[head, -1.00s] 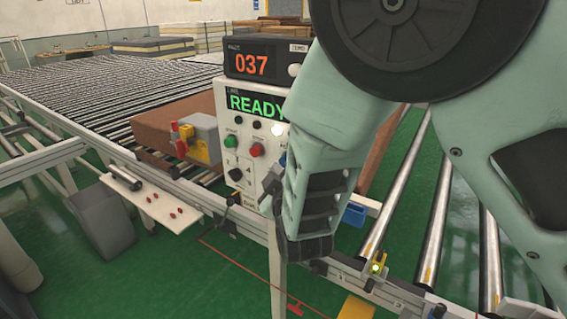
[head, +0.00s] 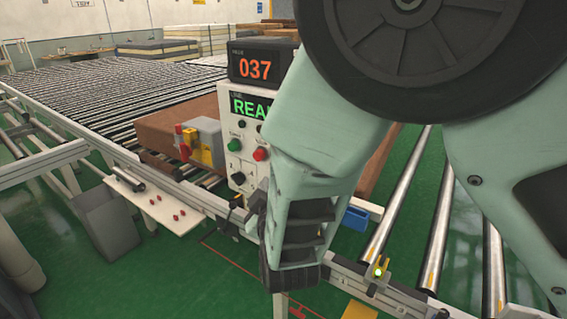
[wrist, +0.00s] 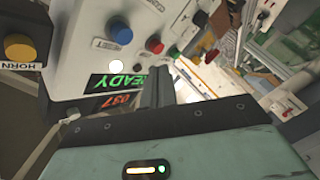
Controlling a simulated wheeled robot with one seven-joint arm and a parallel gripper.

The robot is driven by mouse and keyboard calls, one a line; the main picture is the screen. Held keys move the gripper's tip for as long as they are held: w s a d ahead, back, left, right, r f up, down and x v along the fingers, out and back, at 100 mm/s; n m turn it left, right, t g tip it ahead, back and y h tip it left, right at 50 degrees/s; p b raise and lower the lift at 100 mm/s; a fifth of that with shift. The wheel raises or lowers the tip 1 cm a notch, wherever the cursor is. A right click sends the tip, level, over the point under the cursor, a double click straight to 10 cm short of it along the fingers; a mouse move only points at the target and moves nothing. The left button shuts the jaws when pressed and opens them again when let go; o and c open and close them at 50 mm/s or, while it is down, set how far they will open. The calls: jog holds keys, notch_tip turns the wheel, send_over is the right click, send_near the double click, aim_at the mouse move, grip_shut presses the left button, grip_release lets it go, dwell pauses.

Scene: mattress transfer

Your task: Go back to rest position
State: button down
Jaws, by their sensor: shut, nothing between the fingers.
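My gripper (wrist: 157,88) shows in the wrist view with its dark fingers together and nothing between them. It is in front of the control panel (wrist: 75,55), which appears turned over there; whether it touches the panel is unclear. The panel has a yellow horn button (wrist: 19,46), a blue button (wrist: 121,34), a red button (wrist: 154,44), a green button (wrist: 174,52) and a lit white button (wrist: 116,66). In the head view my arm covers the panel's right part, and the fingers are mostly hidden. The panel's green READY display (head: 246,107) is partly covered.
A roller conveyor (head: 100,88) runs behind the panel, with a brown slab (head: 180,112) on it. A yellow and grey device (head: 205,142) sits left of the panel. A grey bin (head: 106,218) and a small white shelf (head: 150,207) stand at left. Green floor is open in front.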

dwell(0.3)
jog(key=s+d+f+m+g+y+b, duration=0.2)
jog(key=s+f+m+g+b, duration=0.15)
jog(key=s+g, duration=0.9)
jog(key=s+d+g+h+b, duration=0.1)
jog(key=s+d+g+h, duration=0.2)
jog(key=s+d, duration=0.9)
jog(key=s+g, duration=0.1)
jog(key=s, duration=0.2)
jog(key=shift+s+h, duration=0.35)
jog(key=shift+h, duration=0.05)
jog(key=shift+g, duration=0.25)
